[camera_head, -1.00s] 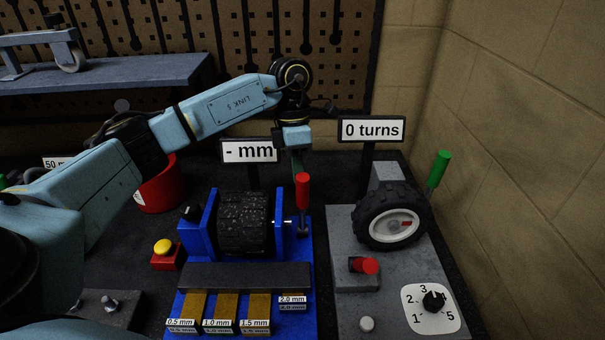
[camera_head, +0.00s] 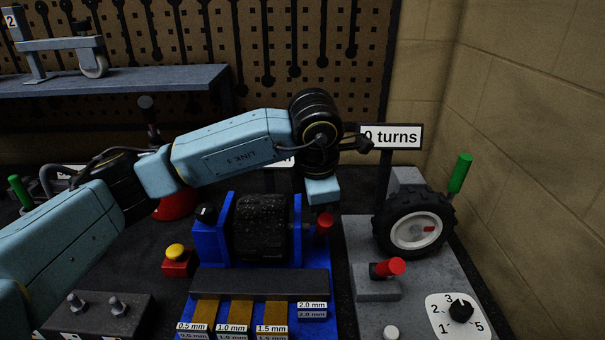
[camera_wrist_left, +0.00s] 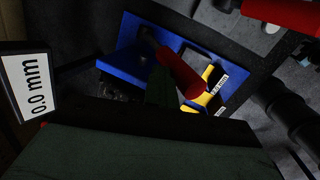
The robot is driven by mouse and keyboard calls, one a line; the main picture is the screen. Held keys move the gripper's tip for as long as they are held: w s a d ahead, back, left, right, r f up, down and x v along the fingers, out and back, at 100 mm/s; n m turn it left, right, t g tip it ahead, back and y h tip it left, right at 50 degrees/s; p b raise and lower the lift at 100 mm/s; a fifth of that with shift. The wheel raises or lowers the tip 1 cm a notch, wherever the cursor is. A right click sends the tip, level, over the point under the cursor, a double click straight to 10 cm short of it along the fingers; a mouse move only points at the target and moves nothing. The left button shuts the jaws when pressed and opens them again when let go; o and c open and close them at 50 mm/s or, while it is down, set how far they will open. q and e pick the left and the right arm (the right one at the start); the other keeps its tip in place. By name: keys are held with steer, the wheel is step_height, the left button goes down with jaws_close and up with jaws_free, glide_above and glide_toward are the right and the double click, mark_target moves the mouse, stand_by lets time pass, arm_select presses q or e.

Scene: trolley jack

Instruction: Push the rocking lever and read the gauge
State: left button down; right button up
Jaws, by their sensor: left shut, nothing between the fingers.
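The rocking lever's red handle (camera_head: 324,222) stands at the right of the blue fixture (camera_head: 209,238), which holds a dark tyre block (camera_head: 262,228). The handle looks tilted toward the front. It also shows in the left wrist view (camera_wrist_left: 180,73). My left gripper (camera_head: 320,207) is shut and empty, pointing down at the handle's back side. In the left wrist view its dark green tip (camera_wrist_left: 160,87) overlaps or touches the handle; I cannot tell which. The gauge sign (camera_wrist_left: 28,86) reads "0.0 mm" in the left wrist view; in the head view my arm mostly hides it. My right gripper is not in view.
Right of the blue fixture is a grey block with a wheel (camera_head: 415,228), a green handle (camera_head: 460,172), a red knob (camera_head: 388,268) and a numbered dial (camera_head: 460,312). The sign (camera_head: 405,136) reads "0 turns". A yellow button (camera_head: 176,252) stands left of the fixture.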

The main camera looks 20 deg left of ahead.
arm_select(q)
steer(key=shift+s+d+f, duration=0.15)
steer(key=shift+s+d, duration=0.05)
steer(key=shift+d, duration=0.05)
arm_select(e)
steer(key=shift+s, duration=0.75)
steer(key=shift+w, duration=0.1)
arm_select(q)
steer(key=shift+w+a, duration=0.15)
step_height(320, 180, up, 12)
steer(key=a, duration=0.2)
steer(key=shift+w+r, duration=0.2)
steer(key=shift+w, duration=0.15)
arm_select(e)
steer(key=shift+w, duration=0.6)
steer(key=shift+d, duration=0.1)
